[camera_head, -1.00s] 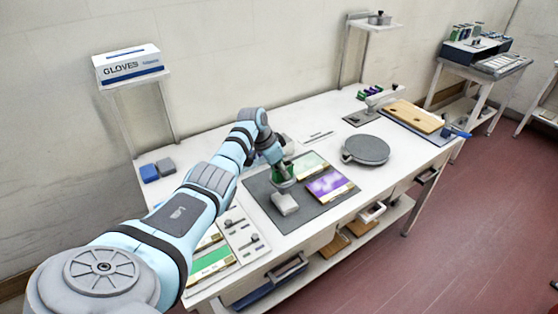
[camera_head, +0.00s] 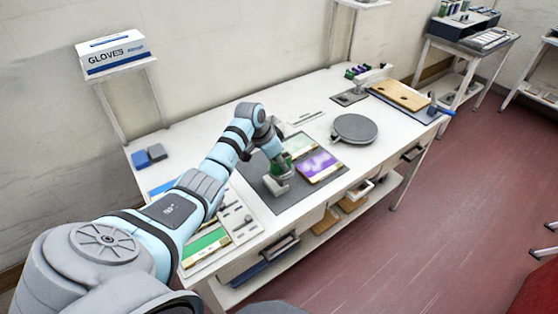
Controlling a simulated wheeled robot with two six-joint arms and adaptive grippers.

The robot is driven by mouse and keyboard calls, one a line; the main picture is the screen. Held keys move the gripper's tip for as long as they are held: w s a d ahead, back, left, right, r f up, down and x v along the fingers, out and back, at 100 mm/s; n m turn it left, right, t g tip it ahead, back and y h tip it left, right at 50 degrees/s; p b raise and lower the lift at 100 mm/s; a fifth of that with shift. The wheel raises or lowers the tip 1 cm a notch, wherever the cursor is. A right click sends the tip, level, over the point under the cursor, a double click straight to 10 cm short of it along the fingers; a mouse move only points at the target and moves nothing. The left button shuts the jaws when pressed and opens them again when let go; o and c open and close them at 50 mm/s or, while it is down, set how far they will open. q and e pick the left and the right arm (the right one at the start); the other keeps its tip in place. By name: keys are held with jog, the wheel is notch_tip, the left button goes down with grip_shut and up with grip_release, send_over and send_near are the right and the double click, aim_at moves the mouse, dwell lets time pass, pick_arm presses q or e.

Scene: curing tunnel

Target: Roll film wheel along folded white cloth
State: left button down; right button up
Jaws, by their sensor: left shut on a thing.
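My left gripper (camera_head: 279,167) reaches down over the dark grey mat (camera_head: 286,206) on the white bench. It is shut on a small green thing (camera_head: 286,161), which may be the film wheel; the fingers and arm partly hide it. A small whitish block (camera_head: 276,187), perhaps the folded white cloth, lies on the mat just below the gripper in the picture. I cannot tell whether the held thing touches it. A purple and white panel (camera_head: 320,166) and a pale green panel (camera_head: 299,144) lie on the mat to the right. My right gripper is not in view.
A round grey plate (camera_head: 354,129) sits right of the mat, with a wooden board (camera_head: 400,95) beyond. Blue and grey blocks (camera_head: 149,155) stand at the left. A tray with a green card (camera_head: 207,243) is at the front left. The back of the bench is mostly clear.

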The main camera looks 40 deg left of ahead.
pick_arm(q)
jog(key=shift+f+b, duration=0.5)
jog(key=shift+f, duration=0.45)
dwell(1.1)
dwell(1.0)
jog(key=shift+f, duration=0.1)
jog(key=shift+w+a+b, duration=0.2)
jog(key=shift+a+b, duration=0.25)
jog(key=shift+a, duration=0.05)
jog(key=shift+w+a+b, duration=0.15)
jog(key=shift+a+b, duration=0.3)
jog(key=shift+a, duration=0.05)
jog(key=shift+w+a+f+b, duration=0.1)
jog(key=shift+w+a+b, duration=0.15)
jog(key=shift+a+b, duration=0.65)
jog(key=a+b, duration=0.1)
jog(key=b, duration=0.1)
jog(key=w+a+b, duration=0.1)
jog(key=b, duration=0.1)
jog(key=shift+a, duration=0.1)
jog(key=shift+r, duration=0.25)
